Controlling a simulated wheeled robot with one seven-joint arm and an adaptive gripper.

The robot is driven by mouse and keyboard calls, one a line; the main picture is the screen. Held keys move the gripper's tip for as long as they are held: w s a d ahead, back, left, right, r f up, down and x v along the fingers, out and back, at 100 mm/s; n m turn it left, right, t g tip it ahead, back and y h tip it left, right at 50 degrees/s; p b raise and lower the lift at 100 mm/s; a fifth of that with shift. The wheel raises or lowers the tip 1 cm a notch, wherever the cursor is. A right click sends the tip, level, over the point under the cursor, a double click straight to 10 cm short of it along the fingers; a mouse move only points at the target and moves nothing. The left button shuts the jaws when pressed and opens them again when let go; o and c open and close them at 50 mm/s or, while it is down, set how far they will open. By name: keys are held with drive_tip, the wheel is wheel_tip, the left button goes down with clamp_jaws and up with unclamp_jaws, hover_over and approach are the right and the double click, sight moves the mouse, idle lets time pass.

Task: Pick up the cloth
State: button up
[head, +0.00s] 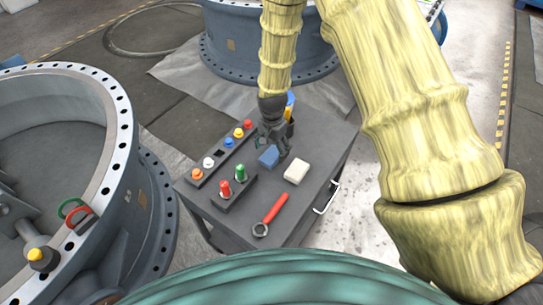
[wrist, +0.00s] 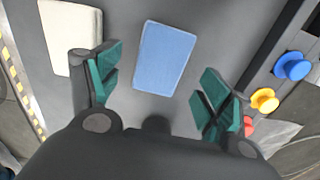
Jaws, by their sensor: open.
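The cloth is probably the flat blue rectangle (head: 268,156) on the dark grey table, just below my gripper in the head view. In the wrist view the blue cloth (wrist: 165,57) lies flat beyond and between my fingertips. A white block or folded cloth (head: 296,171) lies to its right in the head view, and it also shows at the upper left in the wrist view (wrist: 72,38). My gripper (head: 272,143) is open and empty above the table; its teal finger pads (wrist: 162,90) are spread wider than the blue cloth. I cannot tell its exact height.
The table (head: 240,222) also holds a red-handled wrench (head: 270,215), a strip of coloured knobs (head: 228,143) and a small block with red and green knobs (head: 232,182). Large valve flanges (head: 122,130) stand left and behind.

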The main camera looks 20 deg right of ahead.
drive_tip(key=shift+f, duration=1.1)
drive_tip(key=c, duration=1)
drive_tip(key=shift+r, duration=0.1)
drive_tip(key=shift+r, duration=0.5)
wheel_tip(320, 180, up, 2)
drive_tip(key=shift+b, duration=0.35)
drive_tip(key=shift+s+a+r, duration=0.15)
drive_tip(key=shift+s+a, duration=0.1)
drive_tip(key=shift+s, duration=0.35)
drive_tip(key=s+a, duration=0.2)
drive_tip(key=s, duration=0.2)
drive_tip(key=s+a+r+b, duration=0.1)
drive_tip(key=s+a, duration=0.1)
drive_tip(key=s, duration=0.3)
drive_tip(key=s+a+b, duration=0.1)
drive_tip(key=s, duration=0.3)
drive_tip(key=shift+s+a+r, duration=0.3)
drive_tip(key=shift+s+a, duration=0.05)
drive_tip(key=shift+a, duration=0.05)
